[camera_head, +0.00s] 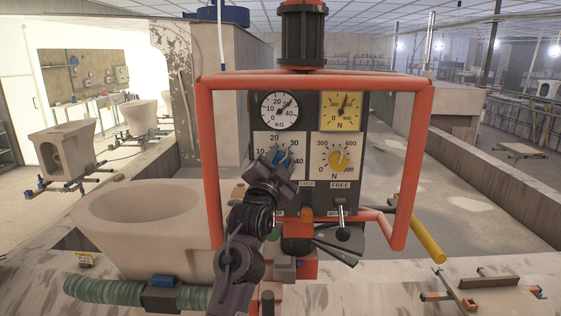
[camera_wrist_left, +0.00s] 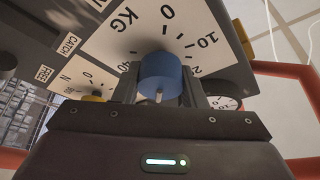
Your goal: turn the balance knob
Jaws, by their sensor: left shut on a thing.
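The balance knob is a blue knob (camera_head: 281,156) on the white KG dial at the lower left of the dark panel (camera_head: 312,130). My left gripper (camera_head: 277,161) reaches it from below, its arm covering the dial's lower left part. In the left wrist view the blue knob (camera_wrist_left: 160,72) sits between the two dark fingers of the gripper (camera_wrist_left: 160,88), which is shut on it. A pale pointer mark shows on the knob, towards the gripper. My right gripper is not in view.
An orange tube frame (camera_head: 417,130) surrounds the panel. A yellow knob (camera_head: 340,158) sits on the N dial to the right, with a lever (camera_head: 341,212) under the FREE label below. Two gauges (camera_head: 278,110) (camera_head: 342,110) are above. A pale basin (camera_head: 150,225) stands left.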

